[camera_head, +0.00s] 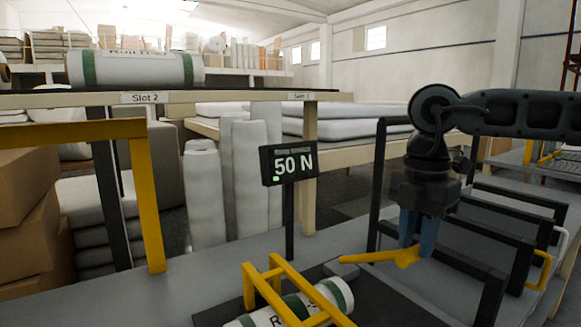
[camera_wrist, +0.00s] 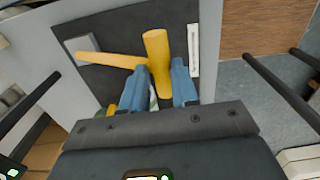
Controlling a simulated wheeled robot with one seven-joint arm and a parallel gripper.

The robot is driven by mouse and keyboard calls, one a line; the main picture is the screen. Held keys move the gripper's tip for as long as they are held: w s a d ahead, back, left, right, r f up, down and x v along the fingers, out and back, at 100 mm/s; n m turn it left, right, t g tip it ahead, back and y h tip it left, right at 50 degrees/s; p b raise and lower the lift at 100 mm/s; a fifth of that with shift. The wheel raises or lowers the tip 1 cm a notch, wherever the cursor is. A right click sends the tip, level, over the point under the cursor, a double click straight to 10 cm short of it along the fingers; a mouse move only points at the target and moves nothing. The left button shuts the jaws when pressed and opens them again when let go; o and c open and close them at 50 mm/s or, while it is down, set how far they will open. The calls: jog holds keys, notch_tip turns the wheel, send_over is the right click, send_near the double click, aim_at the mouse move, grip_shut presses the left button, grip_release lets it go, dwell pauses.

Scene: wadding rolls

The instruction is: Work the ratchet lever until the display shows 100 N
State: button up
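The display (camera_head: 289,164) on a dark post reads 50 N, with a small green light. The yellow ratchet lever (camera_head: 370,257) lies about level, with a thick handle (camera_head: 407,257) at its right end. My gripper (camera_head: 417,245) points down at this handle. In the wrist view, the handle (camera_wrist: 157,50) runs between the two blue fingers of my gripper (camera_wrist: 162,72), which stand apart, one on each side. I cannot tell whether both fingers press on it. A white roll with green bands (camera_head: 333,292) lies under a yellow frame (camera_head: 290,287), partly cut off by the picture's lower edge.
Dark upright frames (camera_head: 495,295) stand close to the right of my gripper. A shelf (camera_head: 230,97) labelled Slot 2 holds another green-banded roll (camera_head: 135,69) at the back left. A yellow post (camera_head: 148,200) and cardboard boxes (camera_head: 25,220) are at the left. Grey bench surface (camera_head: 190,285) is bare left of the roll.

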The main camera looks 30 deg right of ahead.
jog(key=shift+s+f+b, duration=1.5)
jog(key=shift+f+b, duration=1.95)
jog(key=shift+f, duration=0.05)
jog(key=shift+w+r+p, duration=0.55)
jog(key=shift+r+p, duration=0.25)
jog(key=shift+r, duration=0.95)
jog(key=shift+w+r+p, duration=0.55)
jog(key=shift+r+p, duration=0.2)
jog(key=shift+r, duration=1.05)
jog(key=shift+w+r+p, duration=0.55)
jog(key=shift+r+p, duration=0.25)
jog(key=shift+r, duration=0.95)
notch_tip(320, 180, up, 6)
jog(key=shift+p, duration=1.15)
